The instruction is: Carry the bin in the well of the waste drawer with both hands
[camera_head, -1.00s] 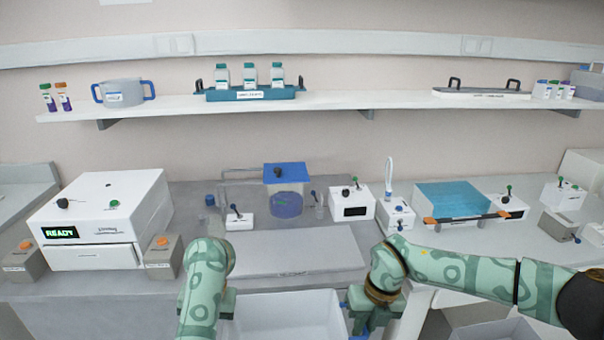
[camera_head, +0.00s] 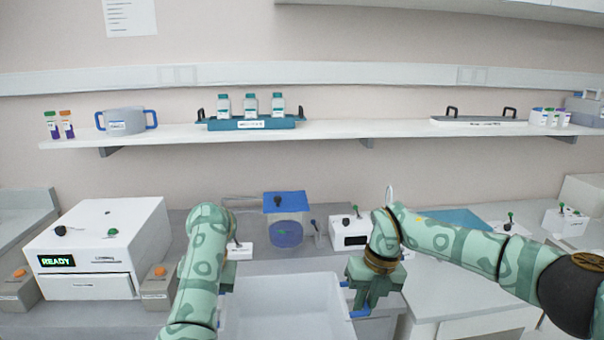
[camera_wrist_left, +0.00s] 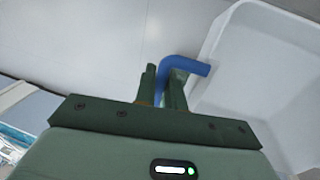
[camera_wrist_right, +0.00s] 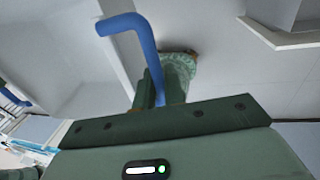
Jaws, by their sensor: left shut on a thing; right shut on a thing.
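The pale grey bin (camera_head: 283,312) is at the bottom middle of the head view, open side up, roughly level, its lower part out of frame. My left gripper (camera_head: 229,275) is at its left side, shut on a blue handle (camera_wrist_left: 190,64) that shows in the left wrist view. My right gripper (camera_head: 355,290) is at its right side, shut on the other blue handle (camera_wrist_right: 130,28), seen in the right wrist view. The bin wall (camera_wrist_left: 250,70) stands beside the left fingers. The well of the waste drawer cannot be made out.
Behind the bin is the grey bench, with a white box reading READY (camera_head: 108,245) at left, a blue-lidded vessel (camera_head: 287,225) and a small white box (camera_head: 350,232). A wall shelf (camera_head: 340,130) carries bottles, a pot and trays.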

